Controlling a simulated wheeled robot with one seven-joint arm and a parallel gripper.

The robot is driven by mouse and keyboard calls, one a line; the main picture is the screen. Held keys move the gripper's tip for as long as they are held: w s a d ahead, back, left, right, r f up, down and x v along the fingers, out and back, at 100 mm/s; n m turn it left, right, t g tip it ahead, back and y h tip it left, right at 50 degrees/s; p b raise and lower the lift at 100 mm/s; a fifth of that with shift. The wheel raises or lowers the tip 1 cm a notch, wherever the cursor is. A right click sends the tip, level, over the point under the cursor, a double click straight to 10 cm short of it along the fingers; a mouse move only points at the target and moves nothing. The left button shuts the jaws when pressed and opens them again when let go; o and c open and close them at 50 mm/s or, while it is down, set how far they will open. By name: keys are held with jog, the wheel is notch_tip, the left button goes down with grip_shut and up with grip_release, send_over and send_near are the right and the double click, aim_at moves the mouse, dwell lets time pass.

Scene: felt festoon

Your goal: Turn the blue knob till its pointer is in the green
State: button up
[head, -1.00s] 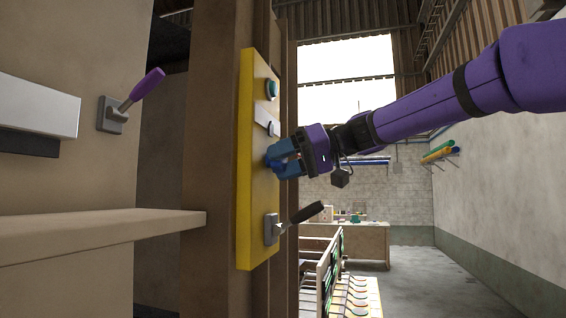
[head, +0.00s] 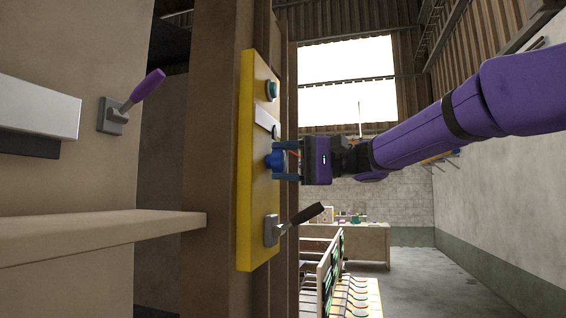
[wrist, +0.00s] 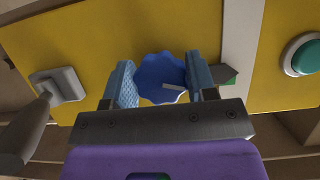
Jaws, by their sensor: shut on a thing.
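The scalloped blue knob (head: 273,160) sits on the yellow panel (head: 246,200), and it fills the middle of the wrist view (wrist: 158,72). A pale pointer mark (wrist: 173,87) on its face points right in the wrist view. I cannot tell whether the pointer lines up with the green. My gripper (head: 284,160) is shut on the knob, with one blue finger on each side in the wrist view.
A teal button (head: 271,90) sits above the knob and a dark-handled lever (head: 300,217) juts out below it. A purple-handled lever (head: 140,92) and a shelf (head: 100,232) stand at left. Open floor lies at right.

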jog(key=shift+m+t+y, duration=0.3)
jog(key=shift+m+y, duration=0.5)
jog(key=shift+m, duration=1.5)
jog(key=o, duration=0.9)
